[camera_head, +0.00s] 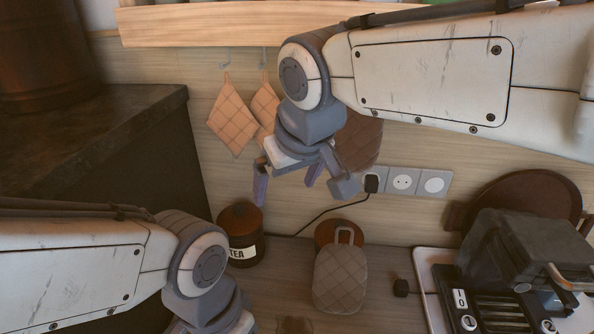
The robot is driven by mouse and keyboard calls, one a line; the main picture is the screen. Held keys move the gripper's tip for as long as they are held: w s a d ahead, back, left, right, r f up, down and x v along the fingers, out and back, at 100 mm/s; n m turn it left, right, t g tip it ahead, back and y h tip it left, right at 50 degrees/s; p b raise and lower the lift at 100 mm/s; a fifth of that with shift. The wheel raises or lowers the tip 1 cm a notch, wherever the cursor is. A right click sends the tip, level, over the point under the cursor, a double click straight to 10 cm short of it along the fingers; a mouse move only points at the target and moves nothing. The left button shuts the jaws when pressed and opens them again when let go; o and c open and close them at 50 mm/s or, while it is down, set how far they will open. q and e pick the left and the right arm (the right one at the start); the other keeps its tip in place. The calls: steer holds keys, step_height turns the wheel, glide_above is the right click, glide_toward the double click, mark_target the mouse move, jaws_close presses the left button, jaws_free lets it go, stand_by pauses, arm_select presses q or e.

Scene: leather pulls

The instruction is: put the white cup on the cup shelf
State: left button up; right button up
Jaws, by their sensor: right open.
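No white cup shows in the head view. A pale wooden shelf (220,26) runs along the wall at the top; I cannot tell whether it is the cup shelf, and its upper side is mostly out of frame. My right gripper (287,183) points down in front of the wall, below the shelf. Its two fingers are apart, with nothing seen between them. My left arm comes in at the lower left, and its fingers are cut off by the bottom edge.
Quilted potholders (233,118) hang from hooks under the shelf. A tea jar (240,232), a grey quilted mitt (340,277) and a dark appliance (525,262) are on the counter. A plug with a black cable sits in the wall sockets (403,181). A dark block stands at left.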

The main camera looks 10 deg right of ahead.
steer(key=s+f+n+g, duration=0.3)
steer(key=s+f+g, duration=0.2)
steer(key=s+f, duration=1.1)
steer(key=shift+s+d, duration=0.25)
steer(key=shift+s, duration=0.45)
steer(key=shift+f, duration=0.1)
